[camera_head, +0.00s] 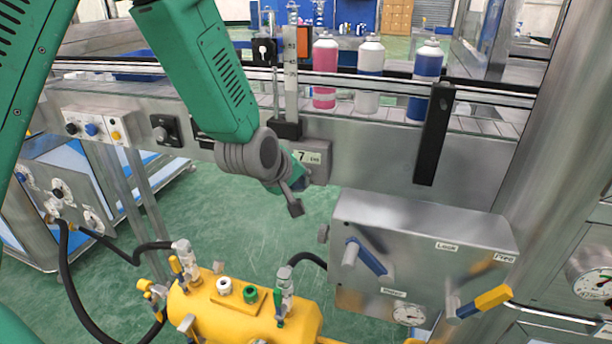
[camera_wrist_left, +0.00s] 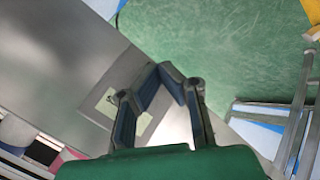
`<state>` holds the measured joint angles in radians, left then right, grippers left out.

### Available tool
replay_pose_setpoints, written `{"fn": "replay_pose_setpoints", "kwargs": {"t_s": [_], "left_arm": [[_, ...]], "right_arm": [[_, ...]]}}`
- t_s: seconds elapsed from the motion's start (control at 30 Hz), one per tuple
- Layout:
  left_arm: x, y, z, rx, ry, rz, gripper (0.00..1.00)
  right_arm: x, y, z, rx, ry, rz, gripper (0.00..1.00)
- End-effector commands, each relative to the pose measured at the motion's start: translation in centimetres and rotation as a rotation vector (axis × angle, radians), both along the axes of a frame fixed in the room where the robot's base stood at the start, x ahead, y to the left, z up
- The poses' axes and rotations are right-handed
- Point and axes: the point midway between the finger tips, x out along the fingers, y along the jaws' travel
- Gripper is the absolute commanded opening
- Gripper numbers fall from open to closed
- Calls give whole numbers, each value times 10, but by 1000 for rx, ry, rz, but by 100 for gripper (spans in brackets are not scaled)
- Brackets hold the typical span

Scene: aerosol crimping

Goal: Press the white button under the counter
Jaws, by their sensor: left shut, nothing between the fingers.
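A round white button (camera_head: 224,285) sits beside a green button (camera_head: 250,294) on a plate on top of the yellow tank (camera_head: 190,310), below the counter (camera_head: 370,150). My left gripper (camera_head: 296,207) is shut and empty, pointing down in front of the counter's face, above and to the right of the white button and apart from it. In the left wrist view its fingertips (camera_wrist_left: 172,72) meet over the metal surface and green floor, and the button does not show there. My right gripper is not in view.
Pink, white and blue bottles (camera_head: 368,75) stand on the conveyor. A steel control box (camera_head: 410,260) with levers is at the lower right. A grey box with a labelled plate (camera_head: 310,158) is behind my left gripper. Black hoses (camera_head: 75,285) run to the tank. Green floor lies between.

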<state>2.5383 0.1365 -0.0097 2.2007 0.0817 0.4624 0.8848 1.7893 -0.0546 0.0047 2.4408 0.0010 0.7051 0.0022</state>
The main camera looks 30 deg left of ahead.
Motion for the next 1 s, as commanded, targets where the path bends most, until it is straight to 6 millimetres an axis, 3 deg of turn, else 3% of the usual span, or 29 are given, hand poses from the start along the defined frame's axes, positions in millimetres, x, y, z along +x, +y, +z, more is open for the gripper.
{"fn": "replay_pose_setpoints", "kwargs": {"t_s": [1.0], "left_arm": [[10, 2, 2, 0, 0, 0, 0]], "right_arm": [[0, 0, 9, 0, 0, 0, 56]]}}
